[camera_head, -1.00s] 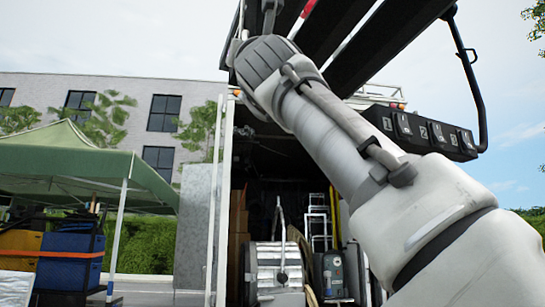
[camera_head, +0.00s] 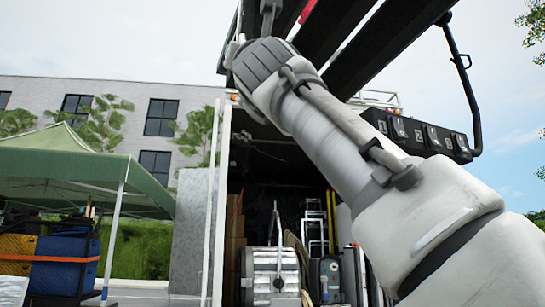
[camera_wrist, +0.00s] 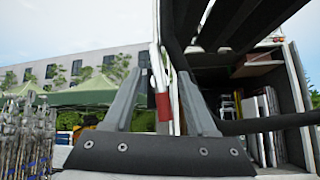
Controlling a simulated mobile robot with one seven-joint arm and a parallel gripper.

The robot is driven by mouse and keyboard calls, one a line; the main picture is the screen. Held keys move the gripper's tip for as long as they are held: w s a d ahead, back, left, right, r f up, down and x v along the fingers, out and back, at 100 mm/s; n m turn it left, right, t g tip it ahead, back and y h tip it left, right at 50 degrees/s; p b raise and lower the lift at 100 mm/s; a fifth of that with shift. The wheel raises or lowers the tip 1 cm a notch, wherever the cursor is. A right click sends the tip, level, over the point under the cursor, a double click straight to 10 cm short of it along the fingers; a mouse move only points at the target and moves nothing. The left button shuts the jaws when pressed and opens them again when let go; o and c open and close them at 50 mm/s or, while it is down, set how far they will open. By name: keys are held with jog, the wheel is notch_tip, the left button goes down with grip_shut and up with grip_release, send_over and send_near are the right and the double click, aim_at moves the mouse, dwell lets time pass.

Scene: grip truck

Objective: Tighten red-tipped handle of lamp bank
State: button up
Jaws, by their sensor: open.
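The lamp bank (camera_head: 350,52) shows at the top of the head view as dark slanted panels. Dark panels also fill the top right of the wrist view (camera_wrist: 238,25). A red-tipped handle (camera_wrist: 163,106) shows in the wrist view as a red sleeve on a pale rod. In the picture it lies between the two grey fingers of my gripper (camera_wrist: 164,66). The fingers are apart, and I see no clear contact with the handle; its depth is hard to judge. In the head view my gripper is mostly cut off by the top edge. A small red piece shows there beside the panels.
A row of black switch boxes (camera_head: 425,133) hangs under the panels, with a curved black bar (camera_head: 466,80) at right. The open truck bay holds a metal reel (camera_head: 272,275) and other gear. A green tent (camera_head: 70,165) stands at left. A dark bar crosses the wrist view's right side.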

jog(key=b+v, duration=1.1)
jog(key=v, duration=0.5)
jog(key=shift+s, duration=0.25)
jog(key=shift+d+f, duration=0.1)
jog(key=shift+f, duration=0.05)
